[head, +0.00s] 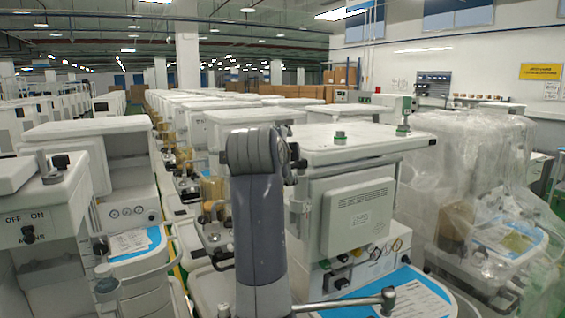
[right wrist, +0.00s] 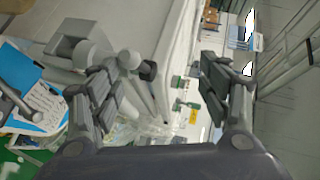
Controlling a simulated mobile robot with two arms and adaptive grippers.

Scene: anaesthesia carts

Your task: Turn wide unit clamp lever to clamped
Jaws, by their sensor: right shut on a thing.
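My right gripper (right wrist: 162,82) has its two dark fingers on either side of the right wrist view. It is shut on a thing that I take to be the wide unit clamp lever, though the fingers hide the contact. A black knob (right wrist: 148,70) and a pale round end (right wrist: 130,60) show beside the left finger. In the head view my grey right arm stands in front of the middle cart and hides the gripper. A dark knob (head: 299,164) shows just right of the arm. I cannot tell the lever's position. My left gripper is not in view.
The middle cart has a white top (head: 362,146), a side panel (head: 358,215) and a blue-edged worktop (head: 425,292). A bar with a round end (head: 388,296) crosses over that worktop. A plastic-wrapped cart (head: 480,180) stands right, another cart (head: 75,131) left, close by.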

